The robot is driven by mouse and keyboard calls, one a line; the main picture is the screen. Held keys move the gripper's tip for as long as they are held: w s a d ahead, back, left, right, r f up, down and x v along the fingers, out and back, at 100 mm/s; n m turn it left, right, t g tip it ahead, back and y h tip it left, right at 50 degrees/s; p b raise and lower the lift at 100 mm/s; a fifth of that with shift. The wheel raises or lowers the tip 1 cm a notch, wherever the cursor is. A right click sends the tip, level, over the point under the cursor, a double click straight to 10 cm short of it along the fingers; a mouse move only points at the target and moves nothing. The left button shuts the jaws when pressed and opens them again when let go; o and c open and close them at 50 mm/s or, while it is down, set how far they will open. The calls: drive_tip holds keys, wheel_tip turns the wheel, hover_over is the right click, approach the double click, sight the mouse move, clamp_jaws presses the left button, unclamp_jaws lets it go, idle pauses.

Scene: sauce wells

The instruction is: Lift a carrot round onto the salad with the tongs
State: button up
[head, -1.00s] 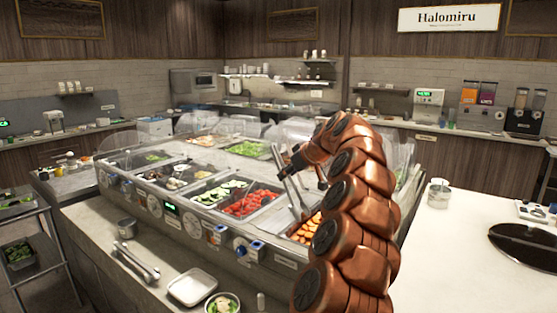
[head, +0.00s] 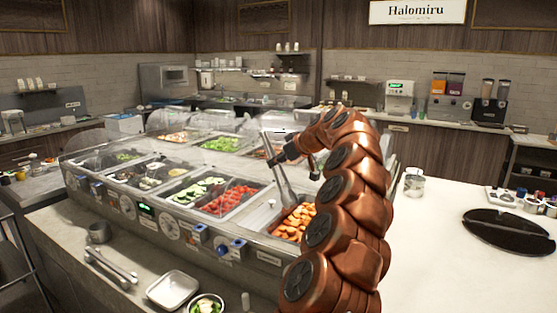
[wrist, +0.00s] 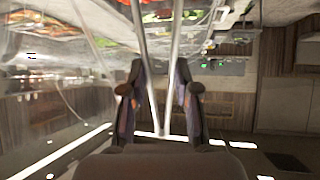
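The carrot rounds (head: 297,219) lie orange in a pan at the near right end of the salad bar. My gripper (head: 302,160) is shut on metal tongs (head: 281,183), which slant down so their tips reach the far left part of the carrot pan. In the wrist view the tongs' two arms (wrist: 151,75) run between the fingers of my gripper (wrist: 158,85). I cannot tell whether the tips touch or hold a carrot round. The salad, green in a bowl (head: 192,311), is on the front ledge at the bottom edge of the head view.
A square metal tray (head: 173,289), a second pair of tongs (head: 109,267) and a metal cup (head: 98,232) are on the front ledge. Pans of tomato (head: 233,199) and cucumber (head: 197,190) sit left of the carrots. Clear guards stand over the bar. The right counter (head: 430,265) is mostly clear.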

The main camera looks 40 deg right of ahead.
wheel_tip(320, 180, down, 9)
drive_tip(key=b, duration=0.4)
idle(0.4)
drive_tip(key=shift+c, duration=0.3)
clamp_jaws()
